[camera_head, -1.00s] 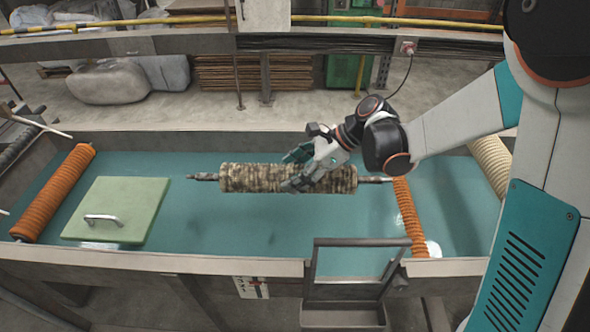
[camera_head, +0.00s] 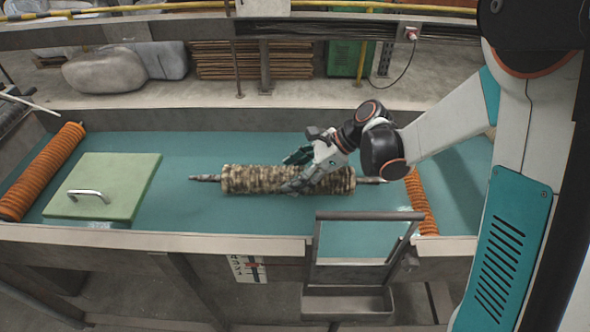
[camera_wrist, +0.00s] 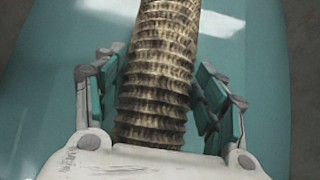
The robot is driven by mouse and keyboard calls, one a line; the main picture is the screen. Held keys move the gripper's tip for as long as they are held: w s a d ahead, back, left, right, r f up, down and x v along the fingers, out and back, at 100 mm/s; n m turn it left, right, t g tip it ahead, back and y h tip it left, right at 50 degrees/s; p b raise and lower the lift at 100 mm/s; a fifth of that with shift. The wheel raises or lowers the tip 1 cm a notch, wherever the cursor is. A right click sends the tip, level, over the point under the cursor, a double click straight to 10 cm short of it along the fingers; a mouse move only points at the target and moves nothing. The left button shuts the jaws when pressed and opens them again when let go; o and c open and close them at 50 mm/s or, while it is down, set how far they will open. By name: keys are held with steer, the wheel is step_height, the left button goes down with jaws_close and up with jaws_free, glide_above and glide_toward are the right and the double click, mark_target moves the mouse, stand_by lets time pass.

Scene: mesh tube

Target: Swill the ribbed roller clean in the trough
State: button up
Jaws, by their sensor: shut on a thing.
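The ribbed roller (camera_head: 250,179) is pale with dark brown mottled dirt and has a thin shaft at each end. It lies level, crosswise in the trough (camera_head: 130,240), over its teal surface; I cannot tell how deep it sits. In the wrist view the roller (camera_wrist: 160,55) runs up through the middle, its ribs dark with grime. My gripper (camera_head: 296,172) is shut on the roller right of its middle, with green-padded fingers on either side of it, also seen in the wrist view (camera_wrist: 160,95). The hand hides part of the roller's right half.
A pale green board (camera_head: 128,170) with a metal handle is at the trough's left. An orange ribbed roller (camera_head: 42,172) lies along the left end, another (camera_head: 418,203) stands right of my roller. A metal frame (camera_head: 316,255) rises at the near wall. Open surface lies left of the roller.

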steer(key=shift+f, duration=3.65)
steer(key=shift+w, duration=0.95)
steer(key=shift+s, duration=0.1)
steer(key=s, duration=0.3)
steer(key=shift+s, duration=0.35)
steer(key=shift+w, duration=0.15)
